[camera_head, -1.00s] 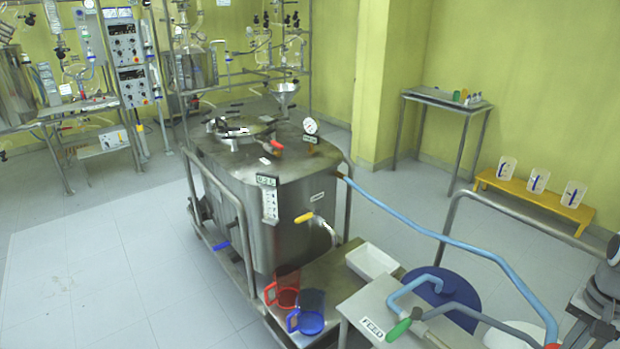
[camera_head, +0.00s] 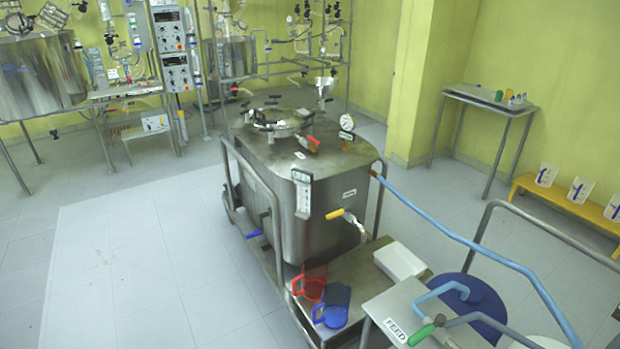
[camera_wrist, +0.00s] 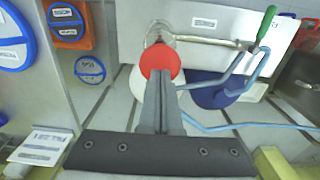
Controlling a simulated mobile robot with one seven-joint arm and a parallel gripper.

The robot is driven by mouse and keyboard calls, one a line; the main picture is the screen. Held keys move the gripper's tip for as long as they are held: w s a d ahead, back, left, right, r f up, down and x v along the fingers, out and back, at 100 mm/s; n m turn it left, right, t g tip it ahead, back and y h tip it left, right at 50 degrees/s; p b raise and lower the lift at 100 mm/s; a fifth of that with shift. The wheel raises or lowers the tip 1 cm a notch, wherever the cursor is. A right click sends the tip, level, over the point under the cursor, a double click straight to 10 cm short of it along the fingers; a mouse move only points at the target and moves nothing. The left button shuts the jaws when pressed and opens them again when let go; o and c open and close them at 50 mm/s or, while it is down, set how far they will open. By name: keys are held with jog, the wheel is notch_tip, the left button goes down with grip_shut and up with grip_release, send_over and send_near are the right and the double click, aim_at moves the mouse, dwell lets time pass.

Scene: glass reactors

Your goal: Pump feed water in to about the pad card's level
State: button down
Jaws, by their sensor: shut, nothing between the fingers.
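The steel vessel (camera_head: 300,150) stands mid-view, its lid and dial gauge (camera_head: 347,121) on top. A dark label over a white marked card (camera_head: 303,200) is on its front; I cannot read either, nor see a water level. The blue hose (camera_head: 470,240) runs from the vessel toward the lower right. The FEED table (camera_head: 380,305) carries a lever with a green grip (camera_head: 421,335). In the wrist view, my gripper (camera_wrist: 160,78) is shut and empty, pointing toward a red disc (camera_wrist: 160,58); contact is unclear. The green grip (camera_wrist: 267,20) lies to its right, apart.
A red jug (camera_head: 312,285) and a blue jug (camera_head: 331,308) stand on the low shelf beside a white tray (camera_head: 400,262). A blue drum (camera_head: 470,300) stands behind the FEED table. The floor (camera_head: 130,260) at left is clear.

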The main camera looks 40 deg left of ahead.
jog(key=shift+f+b, duration=3.05)
jog(key=shift+f, duration=1.35)
jog(key=shift+r, duration=0.15)
notch_tip(320, 180, up, 9)
jog(key=p, duration=0.6)
jog(key=shift+p, duration=0.35)
jog(key=shift+f, duration=0.2)
jog(key=shift+f, duration=0.15)
